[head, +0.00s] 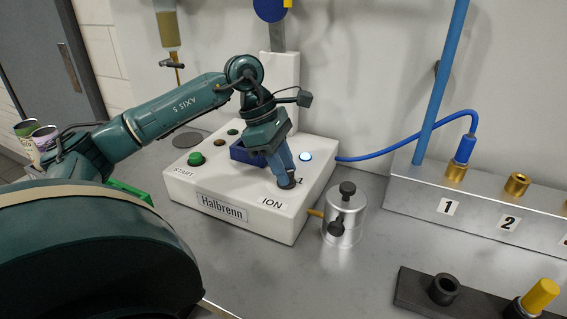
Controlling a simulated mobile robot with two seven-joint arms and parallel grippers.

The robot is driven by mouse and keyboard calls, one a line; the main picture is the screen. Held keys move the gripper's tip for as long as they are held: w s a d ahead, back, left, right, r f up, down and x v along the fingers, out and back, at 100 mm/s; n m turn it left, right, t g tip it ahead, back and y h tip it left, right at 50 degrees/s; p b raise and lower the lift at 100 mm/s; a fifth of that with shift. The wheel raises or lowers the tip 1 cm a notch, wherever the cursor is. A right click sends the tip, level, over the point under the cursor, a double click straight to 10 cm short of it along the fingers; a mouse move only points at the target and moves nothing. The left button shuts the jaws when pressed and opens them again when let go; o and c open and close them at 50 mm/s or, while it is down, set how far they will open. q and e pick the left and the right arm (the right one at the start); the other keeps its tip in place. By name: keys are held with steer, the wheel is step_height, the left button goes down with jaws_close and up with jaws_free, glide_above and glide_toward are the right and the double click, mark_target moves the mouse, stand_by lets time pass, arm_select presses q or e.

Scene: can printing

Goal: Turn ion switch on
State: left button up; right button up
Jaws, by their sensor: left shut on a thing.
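The white Halbrenn box (222,206) stands on the grey bench, with the label ION on its front right top. The dark ion switch (287,183) sits just above that label and is partly covered by my left gripper (284,176). My left gripper reaches down from above, its blue fingers shut on the switch. I cannot tell which way the switch is turned. A small round lamp (306,156) on the box glows bluish white. My right gripper is not in view.
A green START button (196,158) is on the box's left. A metal cylinder with black knobs (344,213) stands close to the box's right. Further right are a numbered metal rail (420,190) with a blue hose (400,144), and a dark holder (415,290) at the front.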

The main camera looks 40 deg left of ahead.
arm_select(q)
steer(key=shift+m+g, duration=0.3)
steer(key=shift+m, duration=0.3)
steer(key=o, duration=1)
steer(key=shift+c, duration=0.2)
steer(key=shift+a+r, duration=0.1)
steer(key=p+v, duration=0.1)
steer(key=v, duration=1.2)
